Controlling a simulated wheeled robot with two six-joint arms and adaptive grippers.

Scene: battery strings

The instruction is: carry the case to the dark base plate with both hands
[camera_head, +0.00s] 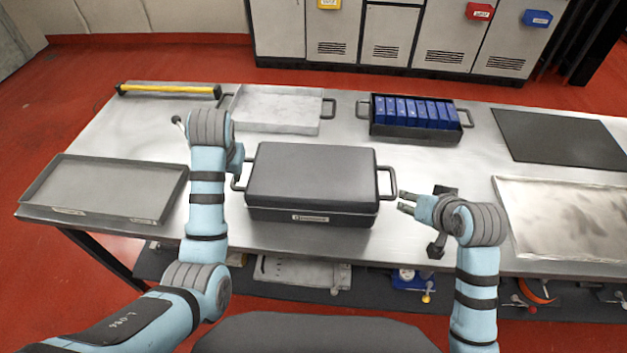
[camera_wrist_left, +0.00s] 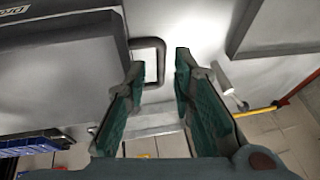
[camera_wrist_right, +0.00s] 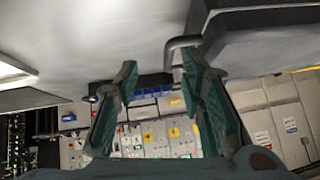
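The dark grey case (camera_head: 311,180) sits closed on the metal table, with a loop handle on each side. The dark base plate (camera_head: 562,137) lies flat and bare at the back right. My left gripper (camera_head: 240,165) is at the left handle, partly hidden by my arm. In the left wrist view its fingers (camera_wrist_left: 158,62) are apart, with the handle's bar (camera_wrist_left: 161,68) in line with the gap. My right gripper (camera_head: 402,202) is open beside the right handle (camera_head: 389,183). In the right wrist view that handle (camera_wrist_right: 174,58) shows between the spread fingertips (camera_wrist_right: 160,65), nearer the right one.
A blue-celled battery tray (camera_head: 372,128) and a pale tray (camera_head: 236,122) stand behind the case. A grey tray (camera_head: 60,190) is at left, a bright tray (camera_head: 503,215) at right front. A yellow bar (camera_head: 170,89) lies at back left.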

